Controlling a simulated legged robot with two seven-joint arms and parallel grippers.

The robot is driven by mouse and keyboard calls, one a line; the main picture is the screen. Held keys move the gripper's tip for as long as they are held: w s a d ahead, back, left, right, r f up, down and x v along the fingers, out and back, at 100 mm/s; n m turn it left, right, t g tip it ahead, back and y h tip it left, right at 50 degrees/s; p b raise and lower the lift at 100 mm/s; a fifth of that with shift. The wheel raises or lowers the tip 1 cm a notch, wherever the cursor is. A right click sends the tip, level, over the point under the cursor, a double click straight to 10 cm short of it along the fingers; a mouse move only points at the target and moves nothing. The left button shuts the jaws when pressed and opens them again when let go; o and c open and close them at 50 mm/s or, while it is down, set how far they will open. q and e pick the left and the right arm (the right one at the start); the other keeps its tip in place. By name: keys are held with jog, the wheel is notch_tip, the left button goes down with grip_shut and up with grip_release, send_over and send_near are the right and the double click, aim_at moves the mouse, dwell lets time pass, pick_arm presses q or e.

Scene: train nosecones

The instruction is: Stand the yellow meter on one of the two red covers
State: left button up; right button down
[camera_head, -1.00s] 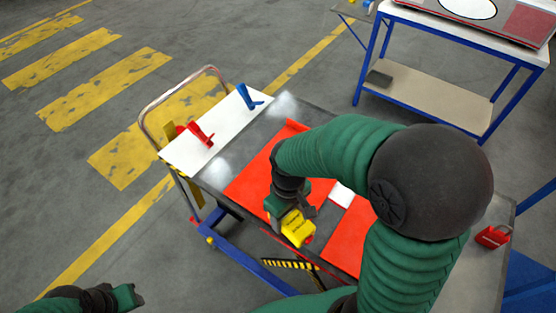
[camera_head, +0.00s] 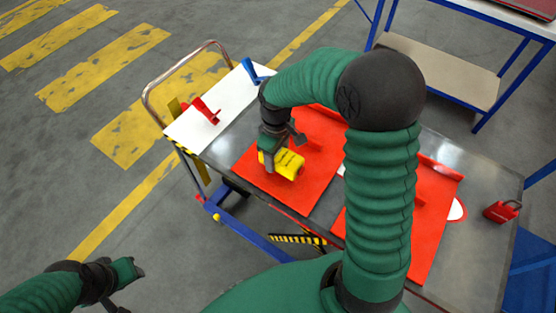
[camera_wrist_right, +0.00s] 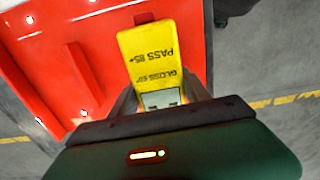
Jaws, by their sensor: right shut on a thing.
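The yellow meter (camera_head: 286,164) is held by my right gripper (camera_head: 277,147), low over the left red cover (camera_head: 312,187). In the right wrist view the meter (camera_wrist_right: 150,52) sits between the fingers, its printed face showing, with red cover (camera_wrist_right: 60,50) beside and beyond it. I cannot tell whether the meter touches the cover. The right red cover (camera_head: 438,200) lies further right on the cart, partly hidden by my right arm. My left gripper (camera_head: 134,272) is at the lower left, away from the cart; its finger opening is unclear.
The cart top (camera_head: 470,275) also carries a white panel (camera_head: 205,115) with a red tool (camera_head: 207,110) and a blue tool (camera_head: 251,72). A red padlock-like block (camera_head: 501,210) stands at the right end. A blue-framed table (camera_head: 445,70) is behind.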

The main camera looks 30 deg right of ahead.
aim_at(277, 163)
jog(key=f, duration=0.2)
jog(key=shift+s+a+f, duration=0.25)
jog(key=shift+s+f, duration=0.05)
jog(key=shift+f, duration=0.05)
jog(key=shift+w+d+f, duration=0.15)
jog(key=shift+d+f, duration=0.05)
jog(key=shift+d, duration=0.05)
jog(key=c, duration=0.9)
grip_release()
jog(key=shift+d+f, duration=0.1)
jog(key=shift+c, duration=0.2)
jog(key=o, duration=0.4)
jog(key=shift+o, duration=0.2)
